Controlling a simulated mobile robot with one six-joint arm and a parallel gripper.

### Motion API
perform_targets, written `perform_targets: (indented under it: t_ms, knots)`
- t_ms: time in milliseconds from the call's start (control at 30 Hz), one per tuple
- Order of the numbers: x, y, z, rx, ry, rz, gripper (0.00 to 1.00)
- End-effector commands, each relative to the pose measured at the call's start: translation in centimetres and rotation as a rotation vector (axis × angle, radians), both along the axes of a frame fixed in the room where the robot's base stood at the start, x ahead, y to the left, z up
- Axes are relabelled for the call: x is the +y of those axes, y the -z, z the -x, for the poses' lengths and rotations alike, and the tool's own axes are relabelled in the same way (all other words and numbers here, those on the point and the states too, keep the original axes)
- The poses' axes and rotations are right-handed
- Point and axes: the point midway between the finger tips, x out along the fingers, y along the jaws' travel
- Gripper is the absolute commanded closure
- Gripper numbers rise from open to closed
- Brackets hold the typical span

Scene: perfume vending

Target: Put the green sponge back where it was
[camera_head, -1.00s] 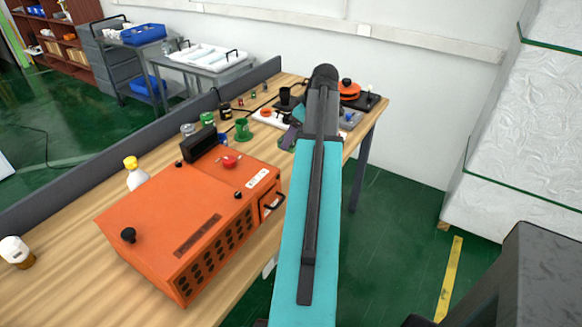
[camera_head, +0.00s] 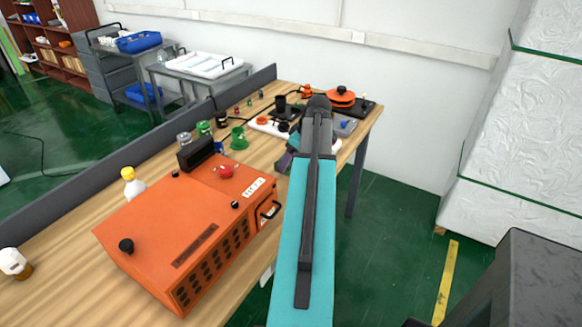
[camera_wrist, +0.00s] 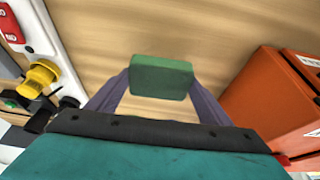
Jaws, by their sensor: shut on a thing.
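The green sponge (camera_wrist: 161,77) is a small green block between the two purple fingers of my gripper (camera_wrist: 160,84) in the wrist view. The fingers are shut on it from both sides, with the wooden table (camera_wrist: 165,25) behind it. Part of my gripper (camera_head: 285,158) shows at the left of the arm, near the table's front edge. I cannot tell how high the sponge is above the table.
The orange machine (camera_head: 190,235) stands left of my gripper, and its side (camera_wrist: 270,100) shows at the right in the wrist view. A green cup (camera_head: 239,139), a white board (camera_head: 262,124) and an orange-topped device (camera_head: 341,97) stand farther back.

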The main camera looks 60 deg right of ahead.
Motion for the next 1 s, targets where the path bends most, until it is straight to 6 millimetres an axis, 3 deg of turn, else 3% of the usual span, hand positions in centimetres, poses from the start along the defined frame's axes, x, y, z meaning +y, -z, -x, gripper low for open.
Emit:
perform_targets:
  t_ms: [267, 700, 1000]
  knots:
    - [0.0, 0.2, 0.0, 0.000, 0.001, 0.000, 0.48]
    - [0.0, 3.5, 0.1, 0.000, 0.002, -0.001, 0.48]
    - [-0.1, 3.7, 0.1, 0.000, 0.002, 0.000, 0.48]
